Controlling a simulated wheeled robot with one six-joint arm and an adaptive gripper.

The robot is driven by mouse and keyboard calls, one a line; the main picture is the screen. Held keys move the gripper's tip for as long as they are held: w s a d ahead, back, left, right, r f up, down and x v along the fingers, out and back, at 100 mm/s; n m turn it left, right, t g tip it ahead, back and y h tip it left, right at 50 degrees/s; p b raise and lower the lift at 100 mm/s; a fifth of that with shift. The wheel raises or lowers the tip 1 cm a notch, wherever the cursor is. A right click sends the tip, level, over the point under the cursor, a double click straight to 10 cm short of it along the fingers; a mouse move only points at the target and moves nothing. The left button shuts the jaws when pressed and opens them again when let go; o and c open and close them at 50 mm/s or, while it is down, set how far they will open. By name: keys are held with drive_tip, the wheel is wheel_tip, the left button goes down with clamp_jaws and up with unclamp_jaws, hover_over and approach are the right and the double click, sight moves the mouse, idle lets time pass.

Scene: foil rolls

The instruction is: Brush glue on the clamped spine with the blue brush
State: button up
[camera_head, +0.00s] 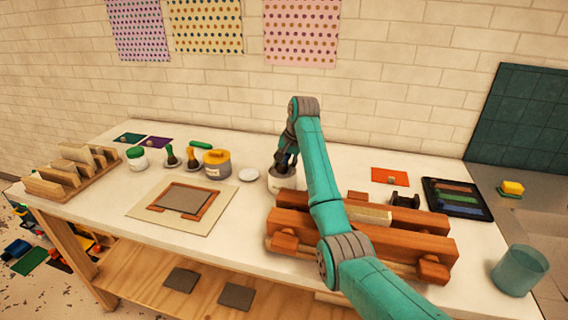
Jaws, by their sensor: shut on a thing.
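My gripper (286,160) points down at the mouth of a white jar (281,182) on the bench. It is shut on a slim thing, most likely the blue brush, but the fingers and the jar hide its handle colour and bristles. A wooden press (403,240) lies to the right and nearer, with a pale cream block (368,213) clamped between its beams, spine up. My arm crosses in front of the press and hides part of it. A green brush (169,151) and a yellowish brush (191,152) stand in dark holders to the left.
A yellow-grey jar (217,164), a white lid (249,175) and a green-lidded jar (137,158) stand left of the gripper. A framed board (184,205) lies front left. A black tray (457,197) and a teal cup (519,270) are at the right.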

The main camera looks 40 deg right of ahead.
drive_tip(key=shift+f, duration=0.35)
idle(0.7)
drive_tip(key=shift+r, duration=0.1)
drive_tip(key=shift+r, duration=3.45)
